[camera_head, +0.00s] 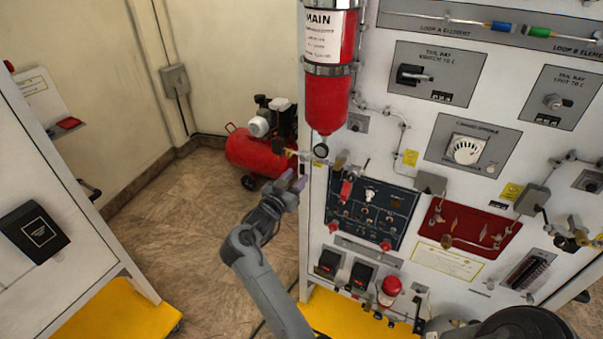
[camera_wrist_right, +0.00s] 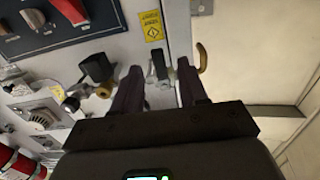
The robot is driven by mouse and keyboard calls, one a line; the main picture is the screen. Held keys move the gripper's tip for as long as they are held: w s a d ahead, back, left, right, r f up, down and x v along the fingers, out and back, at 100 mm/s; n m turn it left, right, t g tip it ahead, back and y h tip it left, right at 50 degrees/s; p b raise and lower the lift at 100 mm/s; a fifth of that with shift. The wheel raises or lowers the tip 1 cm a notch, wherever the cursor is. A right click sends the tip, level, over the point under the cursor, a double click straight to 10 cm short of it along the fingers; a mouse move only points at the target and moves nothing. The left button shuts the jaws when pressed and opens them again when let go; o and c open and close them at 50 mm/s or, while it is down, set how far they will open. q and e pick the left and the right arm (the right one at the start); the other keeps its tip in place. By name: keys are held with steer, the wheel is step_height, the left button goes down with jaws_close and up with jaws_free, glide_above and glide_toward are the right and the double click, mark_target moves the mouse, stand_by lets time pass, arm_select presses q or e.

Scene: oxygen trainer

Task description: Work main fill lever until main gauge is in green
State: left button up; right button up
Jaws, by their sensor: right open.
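The red main cylinder (camera_head: 326,100), labelled MAIN, hangs on the left edge of the white panel. A small round gauge (camera_head: 320,151) sits just below it; its needle and colours are too small to read. My right gripper (camera_head: 291,182) is below and left of this gauge, at the panel's edge. In the right wrist view my right gripper (camera_wrist_right: 160,88) is open. A small dark lever-like part (camera_wrist_right: 159,66) shows between its fingers, and I cannot tell whether they touch it. A brass hook-shaped part (camera_wrist_right: 202,58) shows beyond the right-hand finger. My left gripper is not in view.
A black-and-brass fitting (camera_wrist_right: 99,74) is close to the left-hand finger. The panel (camera_head: 330,270) carries several knobs, valves and pipes. A red compressor (camera_head: 254,150) stands on the floor behind. The floor (camera_head: 190,230) left of my arm is clear up to another white cabinet (camera_head: 70,190).

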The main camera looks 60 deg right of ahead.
steer(key=shift+s+a, duration=0.15)
steer(key=shift+a, duration=0.95)
steer(key=shift+s+a, duration=0.1)
steer(key=shift+a, duration=1)
